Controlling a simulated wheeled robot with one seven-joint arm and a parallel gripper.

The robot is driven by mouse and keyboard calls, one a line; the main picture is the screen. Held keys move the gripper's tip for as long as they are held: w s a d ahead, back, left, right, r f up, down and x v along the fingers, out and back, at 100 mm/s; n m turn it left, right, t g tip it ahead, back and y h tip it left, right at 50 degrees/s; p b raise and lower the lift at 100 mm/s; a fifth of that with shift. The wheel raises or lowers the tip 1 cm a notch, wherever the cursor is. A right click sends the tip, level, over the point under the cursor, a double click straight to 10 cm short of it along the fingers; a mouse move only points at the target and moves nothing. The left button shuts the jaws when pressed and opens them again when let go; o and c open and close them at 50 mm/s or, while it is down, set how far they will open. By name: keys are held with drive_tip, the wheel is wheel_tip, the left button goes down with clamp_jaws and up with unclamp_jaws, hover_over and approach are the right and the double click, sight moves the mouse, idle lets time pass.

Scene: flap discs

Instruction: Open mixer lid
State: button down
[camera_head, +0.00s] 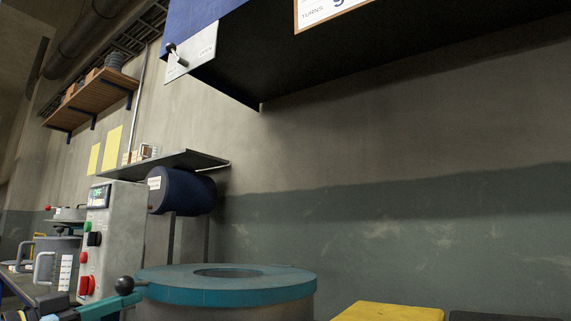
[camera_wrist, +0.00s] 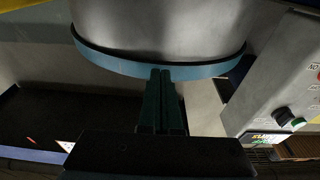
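The mixer's round teal lid (camera_head: 238,291) has a dark opening in its middle and lies flat on the grey drum (camera_head: 230,311). A black ball knob (camera_head: 124,285) on a short stem stands at the lid's left edge. My gripper (camera_head: 134,296) has teal fingers and comes in from the lower left, just below the knob and close to the rim. In the wrist view, the gripper (camera_wrist: 161,73) has its fingers nearly together, their tips at the blue-teal rim (camera_wrist: 120,65) beside the metal drum (camera_wrist: 160,28). I see nothing between the fingers.
A control box (camera_head: 114,225) with red and green buttons stands left of the lid; it also shows in the wrist view (camera_wrist: 285,85). A dark blue roll (camera_head: 181,191) and a shelf (camera_head: 165,164) are behind. A large cabinet (camera_head: 330,60) overhangs above. A yellow object (camera_head: 388,311) is at lower right.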

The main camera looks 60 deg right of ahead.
drive_tip(key=r+p, duration=0.3)
drive_tip(key=r, duration=0.1)
drive_tip(key=r+p, duration=0.3)
drive_tip(key=r, duration=0.2)
drive_tip(key=shift+d+r, duration=0.2)
drive_tip(key=shift+r, duration=0.1)
drive_tip(key=d+r+h+p, duration=0.1)
drive_tip(key=d+r+p, duration=0.2)
drive_tip(key=r+p, duration=0.6)
drive_tip(key=s+d+r+p, duration=0.2)
drive_tip(key=d+r+p, duration=1.2)
drive_tip(key=d+r, duration=0.6)
drive_tip(key=d+r+y+p, duration=0.2)
drive_tip(key=d+p, duration=1.2)
drive_tip(key=d, duration=0.9)
drive_tip(key=shift+s+d+r+y, duration=0.3)
drive_tip(key=shift+s+d+y, duration=0.1)
drive_tip(key=shift+y, duration=0.3)
drive_tip(key=shift+f, duration=0.1)
